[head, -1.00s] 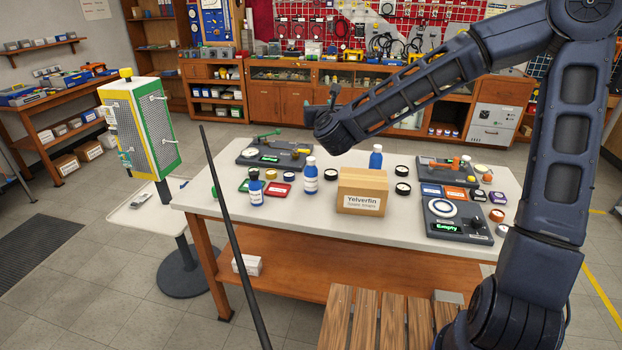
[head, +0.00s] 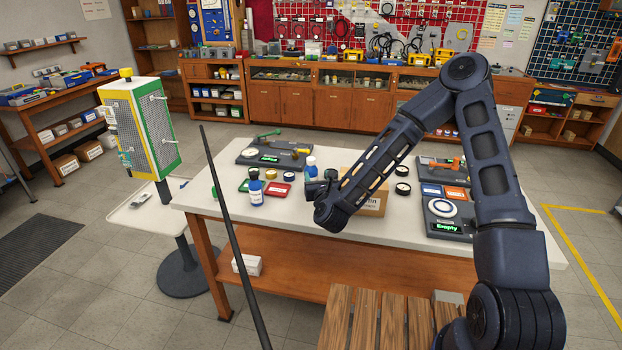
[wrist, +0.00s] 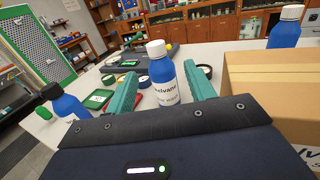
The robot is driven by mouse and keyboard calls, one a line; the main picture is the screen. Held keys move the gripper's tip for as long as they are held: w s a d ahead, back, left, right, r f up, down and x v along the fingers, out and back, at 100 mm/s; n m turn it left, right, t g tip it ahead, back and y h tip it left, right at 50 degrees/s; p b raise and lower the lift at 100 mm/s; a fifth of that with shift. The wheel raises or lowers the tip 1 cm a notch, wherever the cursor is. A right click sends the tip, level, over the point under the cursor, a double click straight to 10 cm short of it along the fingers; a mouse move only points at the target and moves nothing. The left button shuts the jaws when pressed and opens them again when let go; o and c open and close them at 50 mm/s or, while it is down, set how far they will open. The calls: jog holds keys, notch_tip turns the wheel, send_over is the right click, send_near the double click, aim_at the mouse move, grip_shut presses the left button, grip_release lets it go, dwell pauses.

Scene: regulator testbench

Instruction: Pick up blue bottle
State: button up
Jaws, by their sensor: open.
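A blue bottle with a white cap and white label (wrist: 165,88) stands upright in the middle of the wrist view. My gripper (wrist: 160,70) is open, its teal fingers on either side of this bottle with gaps showing; I cannot tell how far the fingertips reach around it. In the head view my gripper (head: 316,190) is low over the table, partly covering this bottle (head: 311,168). A blue bottle with a black cap (wrist: 62,102) stands to the left, also in the head view (head: 256,190). Another white-capped blue bottle (wrist: 285,32) stands behind the box, hidden in the head view.
A cardboard box (wrist: 270,90) stands close on the right of my gripper. Red and green trays (head: 278,189) and a device (head: 270,154) lie behind and left. A scale reading "Empty" (head: 445,226) is at the right.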

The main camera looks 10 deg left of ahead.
aim_at(312, 165)
jog(key=x, duration=0.5)
jog(key=shift+w+a+f, duration=0.15)
jog(key=shift+w+f, duration=0.1)
jog(key=shift+f, duration=0.1)
jog(key=shift+a+x, duration=0.25)
jog(key=shift+x, duration=2.35)
jog(key=shift+s+r, duration=0.1)
jog(key=shift+r, duration=0.05)
grip_shut()
